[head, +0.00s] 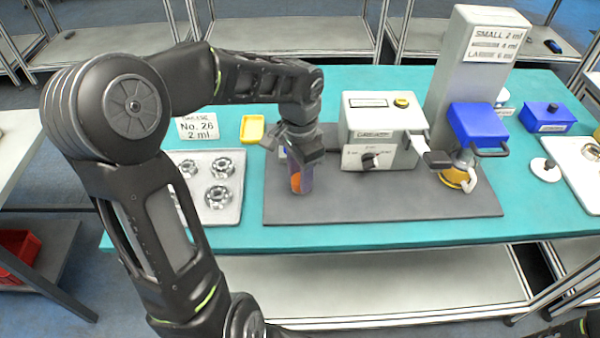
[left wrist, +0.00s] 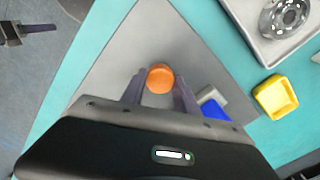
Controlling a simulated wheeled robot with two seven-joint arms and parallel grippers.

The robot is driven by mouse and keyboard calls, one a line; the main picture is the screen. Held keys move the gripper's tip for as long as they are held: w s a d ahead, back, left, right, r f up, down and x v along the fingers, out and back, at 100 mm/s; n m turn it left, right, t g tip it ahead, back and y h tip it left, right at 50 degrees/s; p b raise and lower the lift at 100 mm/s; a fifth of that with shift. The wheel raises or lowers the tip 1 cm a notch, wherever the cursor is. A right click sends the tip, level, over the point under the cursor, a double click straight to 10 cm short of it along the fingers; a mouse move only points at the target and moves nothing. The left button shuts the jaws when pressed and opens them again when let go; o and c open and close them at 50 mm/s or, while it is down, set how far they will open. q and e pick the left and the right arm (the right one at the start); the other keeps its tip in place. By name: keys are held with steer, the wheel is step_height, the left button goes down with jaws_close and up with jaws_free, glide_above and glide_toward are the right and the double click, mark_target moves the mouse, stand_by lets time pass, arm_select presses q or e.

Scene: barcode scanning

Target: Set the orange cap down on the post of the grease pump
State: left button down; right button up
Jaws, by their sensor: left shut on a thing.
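My left gripper (head: 301,186) is shut on the orange cap (head: 295,182), low over the dark grey mat. In the left wrist view the round cap (left wrist: 160,78) sits between the two fingertips of the gripper (left wrist: 159,82). I cannot tell whether the cap touches anything below. A light grey box labelled GREASE (head: 382,135), with a dark knob on its front, stands right of the gripper. A tall grey column (head: 470,75) with a volume sign, a blue block and a yellow-orange base stands farther right. I cannot make out the post.
The dark mat (head: 400,208) is clear in front of the grease box. A tray with bearings (head: 228,212) and a yellow dish (head: 252,128) lie left of the gripper.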

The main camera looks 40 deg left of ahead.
arm_select(q)
steer(key=c, duration=0.8)
jaws_free()
steer(key=shift+f, duration=0.1)
steer(key=shift+c, duration=0.2)
steer(key=shift+o, duration=0.2)
steer(key=o, duration=0.3)
steer(key=shift+r+p, duration=2.9)
steer(key=shift+r, duration=0.85)
